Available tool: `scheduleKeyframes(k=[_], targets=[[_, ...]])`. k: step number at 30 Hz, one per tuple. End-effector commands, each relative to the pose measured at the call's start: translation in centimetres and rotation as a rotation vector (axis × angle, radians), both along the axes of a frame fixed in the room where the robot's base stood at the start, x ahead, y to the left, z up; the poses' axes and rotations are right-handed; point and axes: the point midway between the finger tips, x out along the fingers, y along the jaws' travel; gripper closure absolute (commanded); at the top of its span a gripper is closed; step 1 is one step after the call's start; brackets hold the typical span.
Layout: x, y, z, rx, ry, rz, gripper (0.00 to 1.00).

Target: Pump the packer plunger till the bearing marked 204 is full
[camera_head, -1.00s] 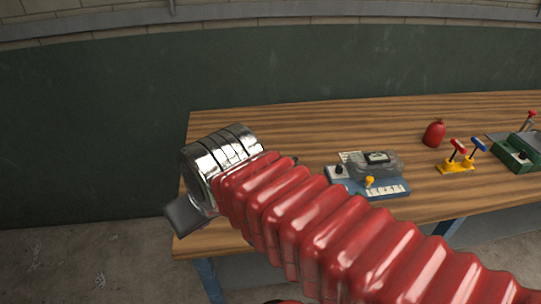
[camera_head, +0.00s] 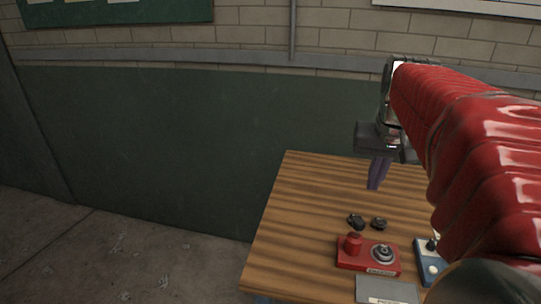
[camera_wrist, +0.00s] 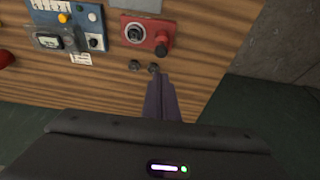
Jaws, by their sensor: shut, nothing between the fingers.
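A red packer unit (camera_head: 368,262) sits on the wooden bench, with a red plunger knob (camera_head: 353,241) and a silver round part (camera_head: 382,253) on top. It also shows at the top of the wrist view (camera_wrist: 146,20). Two small dark round pieces, a left one (camera_head: 356,222) and a right one (camera_head: 379,223), lie on the wood behind it. I cannot read any 204 mark or tell whether these are bearings. My gripper (camera_head: 374,187) is shut and empty, above the bench beyond the dark pieces. In the wrist view its fingertips (camera_wrist: 157,78) appear close to one dark piece.
A blue device (camera_head: 427,270) stands right of the packer, partly hidden by my arm. A grey plate (camera_head: 387,290) lies in front. In the wrist view a red object (camera_wrist: 5,58) is at the left edge. The bench's left part is clear wood.

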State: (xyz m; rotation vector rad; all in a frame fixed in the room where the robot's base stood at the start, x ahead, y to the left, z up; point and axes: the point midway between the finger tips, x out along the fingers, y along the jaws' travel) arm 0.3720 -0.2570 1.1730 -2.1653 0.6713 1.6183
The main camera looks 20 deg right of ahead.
Motion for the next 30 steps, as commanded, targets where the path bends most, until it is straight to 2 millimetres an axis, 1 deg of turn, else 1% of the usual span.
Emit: scheduleKeyframes(k=[10,14,20,30], targets=[[0.1,0.0,-0.1,0.000,0.000,0.001,1.00],[0.2,-0.1,-0.7,0.000,0.000,0.001,1.00],[0.7,-0.4,-2.8,0.002,0.002,0.002,1.00],[1.9,-1.2,-7.9,0.002,0.003,0.003,1.00]])
